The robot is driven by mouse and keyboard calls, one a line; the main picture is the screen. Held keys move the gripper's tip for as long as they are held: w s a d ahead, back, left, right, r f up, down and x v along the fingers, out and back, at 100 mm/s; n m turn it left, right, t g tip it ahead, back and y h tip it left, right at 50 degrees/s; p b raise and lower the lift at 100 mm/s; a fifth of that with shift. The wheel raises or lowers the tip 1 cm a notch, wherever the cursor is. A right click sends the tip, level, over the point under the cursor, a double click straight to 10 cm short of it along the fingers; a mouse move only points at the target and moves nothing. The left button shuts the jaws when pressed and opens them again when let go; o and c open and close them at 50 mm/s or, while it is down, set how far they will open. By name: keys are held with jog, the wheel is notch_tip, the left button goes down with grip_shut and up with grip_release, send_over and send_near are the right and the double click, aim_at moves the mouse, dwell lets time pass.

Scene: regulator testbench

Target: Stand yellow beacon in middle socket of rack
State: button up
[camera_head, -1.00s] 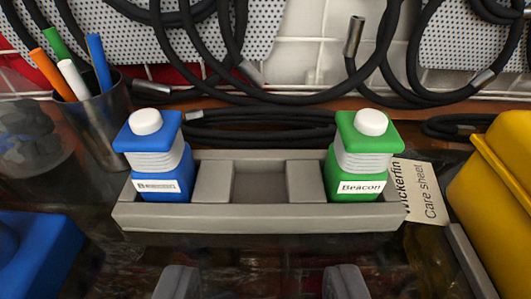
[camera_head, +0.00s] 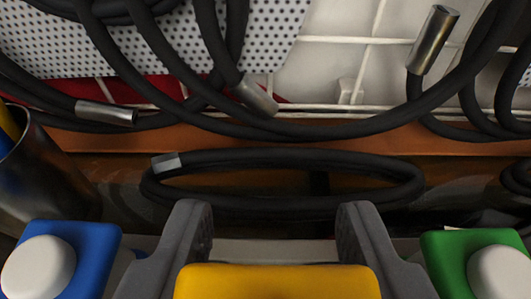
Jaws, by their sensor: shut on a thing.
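The yellow beacon (camera_head: 278,283) shows at the bottom centre, only its flat top part in view. My gripper (camera_head: 273,232) is shut on it, one dark grey finger on each side. The blue beacon (camera_head: 92,245), with a white cap, stands to its left, and the green beacon (camera_head: 446,248), also white-capped, to its right. A grey strip of the rack (camera_head: 275,252) shows behind the yellow beacon. The middle socket is hidden, so I cannot tell whether the yellow beacon's base is above it or in it.
A coiled black hose (camera_head: 285,203) lies just behind the rack. More black cables with metal ends (camera_head: 432,40) hang in front of a white wire grid and a perforated panel (camera_head: 50,35). A metal pen cup (camera_head: 45,175) stands at the left.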

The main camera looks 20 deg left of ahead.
jog(key=shift+r+x, duration=0.25)
jog(key=shift+x, duration=0.9)
jog(key=shift+w+a+f+b, duration=0.1)
jog(key=shift+f+b, duration=0.45)
jog(key=shift+f, duration=1.2)
jog(key=o, duration=1.1)
jog(key=shift+c, duration=0.2)
jog(key=shift+r, duration=0.1)
jog(key=p+v, duration=0.1)
jog(key=v, duration=1.1)
jog(key=shift+p, duration=0.3)
